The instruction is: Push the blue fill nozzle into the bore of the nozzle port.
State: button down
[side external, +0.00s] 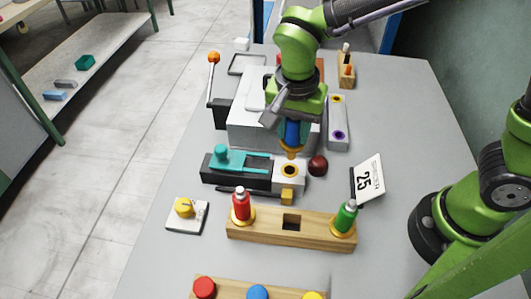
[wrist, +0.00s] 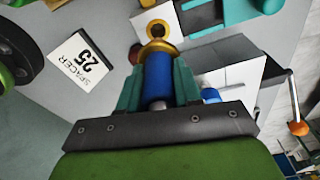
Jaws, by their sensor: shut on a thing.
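The blue fill nozzle (side external: 291,132) is upright in my gripper (side external: 292,122), its brass collar and tip pointing down. In the wrist view, the teal fingers of my gripper (wrist: 157,78) are shut on the blue body of the nozzle (wrist: 158,72). The nozzle port (side external: 281,180) is a pale block with a yellow-ringed dark bore on top. The nozzle tip is above and slightly behind the bore in the side view, with a visible gap.
A dark base with a teal clamp (side external: 236,160) adjoins the port on the left. A dark red ball (side external: 318,165) is close on its right. A wooden rack (side external: 265,231) with red and green nozzles stands in front. A "25" spacer card (side external: 367,180) is further right.

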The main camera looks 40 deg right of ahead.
aim_at(291, 157)
jog(key=shift+f, duration=1.55)
jog(key=shift+f, duration=2.6)
jog(key=c, duration=0.7)
grip_release()
jog(key=r, duration=0.5)
jog(key=a+r, duration=0.1)
jog(key=r, duration=0.5)
jog(key=s+r, duration=0.1)
jog(key=r, duration=0.5)
jog(key=shift+s+a, duration=0.1)
jog(key=shift+a, duration=0.25)
jog(key=shift+f, duration=0.1)
